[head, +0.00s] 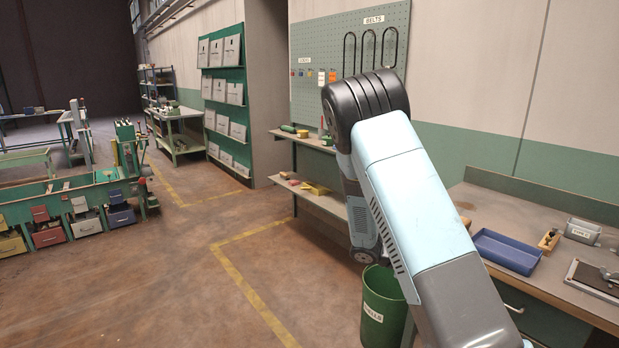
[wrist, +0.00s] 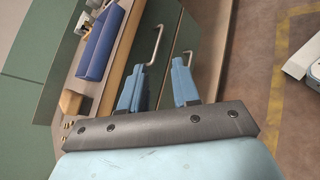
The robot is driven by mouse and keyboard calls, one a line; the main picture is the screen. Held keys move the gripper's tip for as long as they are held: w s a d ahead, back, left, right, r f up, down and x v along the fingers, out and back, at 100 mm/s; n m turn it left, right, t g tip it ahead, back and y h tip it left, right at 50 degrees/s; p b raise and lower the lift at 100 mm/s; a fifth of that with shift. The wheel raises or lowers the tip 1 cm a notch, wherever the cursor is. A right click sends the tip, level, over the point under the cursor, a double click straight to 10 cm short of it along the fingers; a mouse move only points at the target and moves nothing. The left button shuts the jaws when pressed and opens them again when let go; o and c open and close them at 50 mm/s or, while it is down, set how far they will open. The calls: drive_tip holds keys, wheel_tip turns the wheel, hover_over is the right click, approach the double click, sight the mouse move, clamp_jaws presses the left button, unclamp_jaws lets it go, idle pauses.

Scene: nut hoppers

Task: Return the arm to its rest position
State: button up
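My gripper (wrist: 160,88) shows in the wrist view. Its two blue fingers stand apart with nothing between them, in front of the green drawers of a workbench. In the head view my arm is raised and bent, with its elbow high at the centre right. The gripper is out of sight in that view.
The workbench (head: 459,192) at the right carries a blue tray (head: 506,250), a grey bin (head: 582,231) and small items. A green waste bin (head: 384,312) stands on the floor beside my arm. Shelves line the wall; the floor at centre left is clear.

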drive_tip(key=s+a+r+m+t+y, duration=0.2)
drive_tip(key=s+a+r+t+y, duration=0.1)
drive_tip(key=s+r, duration=0.5)
drive_tip(key=s+a+r+m+t+y, duration=0.2)
drive_tip(key=s+r+y, duration=0.4)
drive_tip(key=s+r, duration=0.3)
drive_tip(key=s+a+r+m+t+y, duration=0.3)
drive_tip(key=s+a+r, duration=0.3)
drive_tip(key=r, duration=0.5)
drive_tip(key=s+m+y, duration=0.1)
drive_tip(key=s, duration=0.1)
drive_tip(key=shift+s+t+y, duration=0.3)
drive_tip(key=shift+s, duration=0.1)
